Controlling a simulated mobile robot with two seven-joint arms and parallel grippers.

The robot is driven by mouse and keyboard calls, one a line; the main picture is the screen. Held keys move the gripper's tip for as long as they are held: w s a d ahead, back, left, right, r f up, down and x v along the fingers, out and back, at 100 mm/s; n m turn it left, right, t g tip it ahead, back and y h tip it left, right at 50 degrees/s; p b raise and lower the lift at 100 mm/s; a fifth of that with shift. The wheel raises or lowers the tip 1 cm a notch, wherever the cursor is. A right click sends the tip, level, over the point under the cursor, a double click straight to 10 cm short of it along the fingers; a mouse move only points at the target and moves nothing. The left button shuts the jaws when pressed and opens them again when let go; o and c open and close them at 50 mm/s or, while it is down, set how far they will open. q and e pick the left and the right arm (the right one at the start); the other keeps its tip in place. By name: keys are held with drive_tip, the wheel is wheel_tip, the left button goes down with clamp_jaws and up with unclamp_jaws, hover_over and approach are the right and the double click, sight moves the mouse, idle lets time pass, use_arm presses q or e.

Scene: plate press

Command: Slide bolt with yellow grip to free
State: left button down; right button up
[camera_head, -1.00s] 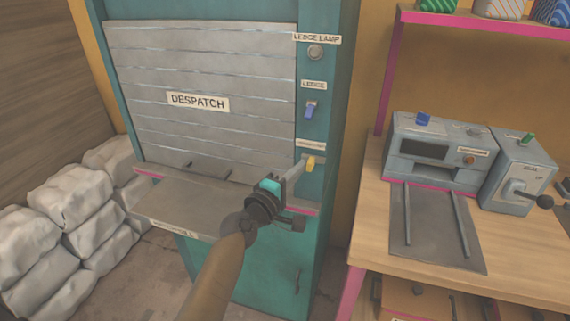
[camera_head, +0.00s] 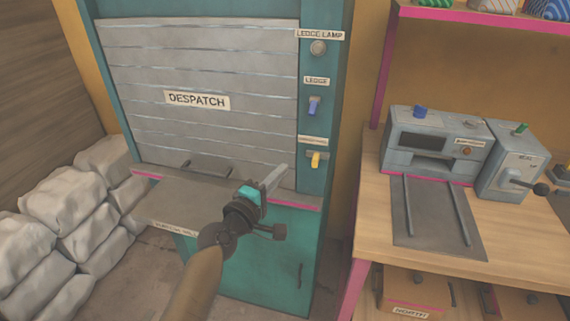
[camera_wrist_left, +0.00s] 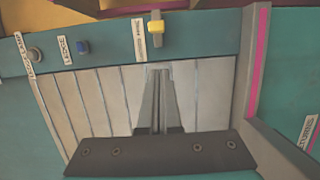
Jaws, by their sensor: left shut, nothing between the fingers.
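The bolt with the yellow grip (camera_head: 316,161) is on the teal right-hand post of the despatch cabinet, below a small label (camera_head: 313,140) that is too blurred to read. It also shows at the top of the wrist view as a yellow grip (camera_wrist_left: 156,27). My left gripper (camera_head: 284,168) is shut and empty, in front of the cabinet, left of and slightly below the grip and apart from it. In the wrist view, the closed fingertips (camera_wrist_left: 158,68) point toward the grip, with a gap between. My right gripper is not in view.
Above the bolt on the post are a blue ledge switch (camera_head: 314,106) and a round ledge lamp button (camera_head: 318,47). The grey ledge (camera_head: 170,200) juts out under the shutter (camera_head: 200,60). A workbench (camera_head: 375,215) with a grey machine (camera_head: 435,145) stands right.

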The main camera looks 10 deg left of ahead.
use_arm(q)
drive_tip(key=v, duration=0.6)
drive_tip(key=shift+w+a, duration=0.1)
drive_tip(key=shift+a, duration=0.05)
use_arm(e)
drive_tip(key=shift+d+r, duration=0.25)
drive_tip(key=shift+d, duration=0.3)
